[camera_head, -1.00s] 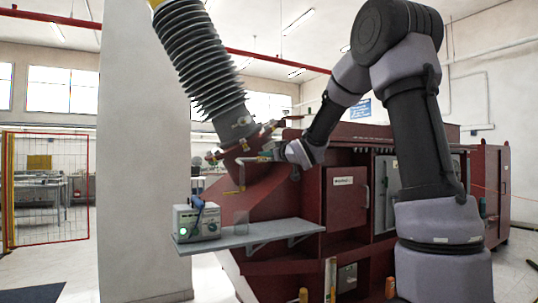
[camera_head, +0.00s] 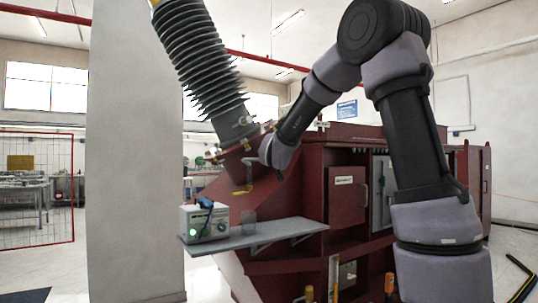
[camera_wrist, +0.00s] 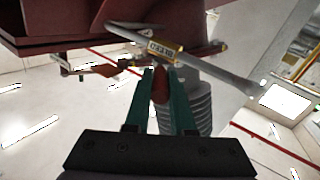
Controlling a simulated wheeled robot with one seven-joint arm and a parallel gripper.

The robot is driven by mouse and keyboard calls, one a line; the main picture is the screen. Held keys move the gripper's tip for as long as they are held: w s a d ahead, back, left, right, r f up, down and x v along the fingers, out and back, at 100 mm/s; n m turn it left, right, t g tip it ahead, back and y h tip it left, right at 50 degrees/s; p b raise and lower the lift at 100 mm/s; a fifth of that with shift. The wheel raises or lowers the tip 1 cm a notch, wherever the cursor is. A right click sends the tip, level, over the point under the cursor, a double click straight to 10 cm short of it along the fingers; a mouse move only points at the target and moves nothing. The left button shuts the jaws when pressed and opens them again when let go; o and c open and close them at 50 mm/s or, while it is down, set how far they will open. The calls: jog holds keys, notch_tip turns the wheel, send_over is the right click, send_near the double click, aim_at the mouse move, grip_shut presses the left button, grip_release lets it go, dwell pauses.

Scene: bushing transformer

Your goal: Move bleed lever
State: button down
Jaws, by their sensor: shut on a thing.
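In the wrist view my gripper (camera_wrist: 160,74) has its two green fingers closed on a small orange-red lever (camera_wrist: 160,88), which I take to be the bleed lever. Its upper end reaches towards a yellow tag (camera_wrist: 163,49) and a grey bar (camera_wrist: 210,66) just beyond the fingertips. In the head view my arm reaches to the lower end of the tilted ribbed bushing (camera_head: 200,62), beside the red turret. My wrist hides the fingers and the lever there.
A grey shelf (camera_head: 262,236) carries a test box (camera_head: 204,222) with a green light. The dark red transformer tank (camera_head: 316,180) fills the middle.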

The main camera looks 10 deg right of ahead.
jog(key=shift+w+a+r+m+g+h, duration=0.1)
jog(key=shift+w+a+m+g+h, duration=0.3)
jog(key=shift+a+m+g+h, duration=1)
jog(key=shift+w+a+f+m+g+h, duration=0.1)
jog(key=shift+w+m+g+h, duration=0.25)
jog(key=shift+m+g+h, duration=1.3)
jog(key=shift+w+a+r+m+g+h, duration=0.1)
jog(key=shift+w+a+m+g+h, duration=0.5)
jog(key=shift+m+h, duration=1.9)
jog(key=shift+s+a+n+h, duration=0.1)
jog(key=shift+s+n+h, duration=0.05)
jog(key=shift+n+h, duration=0.6)
jog(key=shift+r, duration=0.1)
jog(key=c, duration=0.8)
grip_release()
jog(key=shift+o, duration=0.2)
jog(key=v, duration=1)
jog(key=shift+s+a+f, duration=0.2)
jog(key=shift+a+f, duration=0.05)
jog(key=shift+a, duration=0.1)
